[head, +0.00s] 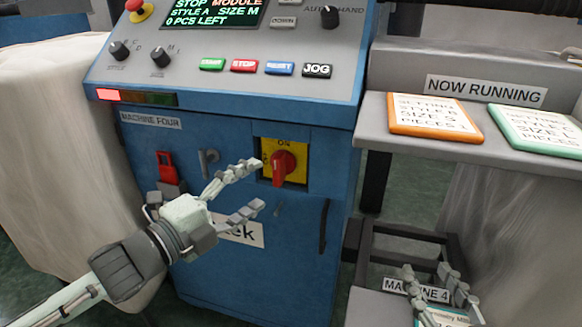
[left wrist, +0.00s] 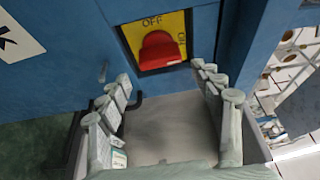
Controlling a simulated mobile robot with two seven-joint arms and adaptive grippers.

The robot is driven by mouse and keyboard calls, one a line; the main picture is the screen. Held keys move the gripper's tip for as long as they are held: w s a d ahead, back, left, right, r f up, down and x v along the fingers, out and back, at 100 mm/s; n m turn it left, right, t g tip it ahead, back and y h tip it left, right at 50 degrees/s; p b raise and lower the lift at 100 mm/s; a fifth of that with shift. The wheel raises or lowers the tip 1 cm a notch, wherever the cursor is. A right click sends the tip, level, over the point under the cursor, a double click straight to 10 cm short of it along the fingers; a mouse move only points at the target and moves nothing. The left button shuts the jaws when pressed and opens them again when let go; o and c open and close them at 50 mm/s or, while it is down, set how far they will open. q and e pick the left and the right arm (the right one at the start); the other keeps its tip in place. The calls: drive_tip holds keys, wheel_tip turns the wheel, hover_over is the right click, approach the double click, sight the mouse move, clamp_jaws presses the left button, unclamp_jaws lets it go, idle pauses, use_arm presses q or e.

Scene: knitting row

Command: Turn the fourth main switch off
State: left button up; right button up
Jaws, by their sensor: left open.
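The main switch is a red rotary handle (head: 283,164) on a yellow plate (head: 268,150) in the front of the blue cabinet labelled MACHINE FOUR (head: 151,120). My right gripper (head: 431,271) is low at the right, fingers apart.
A red padlock (head: 167,166) and a grey latch (head: 209,160) are left of the switch. Above is a control panel with buttons and a screen (head: 220,12). A grey shelf (head: 400,150) holds an orange-framed card (head: 435,117) and a green-framed card (head: 540,130). A MACHINE 4 tray (head: 376,310) lies below.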

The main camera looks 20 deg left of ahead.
sight(274, 174)
use_arm(q)
drive_tip(key=shift+w+d+r, duration=0.1)
drive_tip(key=shift+w+d, duration=0.15)
drive_tip(key=shift+w, duration=0.45)
drive_tip(key=shift+x, duration=2.95)
drive_tip(key=shift+c, duration=0.5)
drive_tip(key=c, duration=0.8)
